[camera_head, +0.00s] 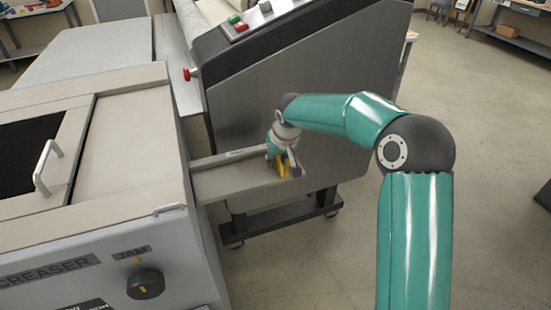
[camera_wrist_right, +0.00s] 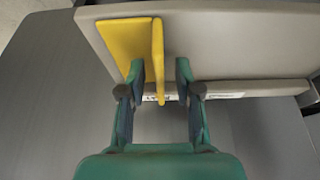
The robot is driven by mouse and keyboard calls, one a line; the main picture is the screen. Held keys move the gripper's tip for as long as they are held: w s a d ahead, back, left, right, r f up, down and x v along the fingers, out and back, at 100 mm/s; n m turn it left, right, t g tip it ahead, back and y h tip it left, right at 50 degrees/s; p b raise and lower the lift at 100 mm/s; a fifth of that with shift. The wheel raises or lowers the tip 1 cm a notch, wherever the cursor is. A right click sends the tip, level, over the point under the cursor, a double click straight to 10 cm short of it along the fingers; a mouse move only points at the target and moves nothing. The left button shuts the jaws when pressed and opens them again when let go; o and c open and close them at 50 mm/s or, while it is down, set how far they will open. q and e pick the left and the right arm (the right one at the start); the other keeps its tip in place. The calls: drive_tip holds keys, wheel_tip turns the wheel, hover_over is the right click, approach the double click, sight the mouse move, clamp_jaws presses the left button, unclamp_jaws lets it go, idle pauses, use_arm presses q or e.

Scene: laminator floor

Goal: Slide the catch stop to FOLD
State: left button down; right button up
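The catch stop is a yellow piece with a flat part (camera_wrist_right: 122,42) and an upright plate. It sits on the grey catch tray (camera_head: 235,182), near the tray's right end in the head view, where its yellow (camera_head: 283,167) shows below my right gripper (camera_head: 281,158). Lettering on the tray's rail is partly hidden and too small to read. My left gripper is out of view.
The creaser (camera_head: 130,225) with a black JAM knob (camera_head: 146,283) stands at the left, the tray reaching out from its side. A dark grey machine (camera_head: 330,85) with a red button (camera_head: 191,73) stands close behind the tray. Open floor lies at the right.

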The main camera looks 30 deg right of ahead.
drive_tip(key=shift+f, duration=0.2)
clamp_jaws()
idle(0.4)
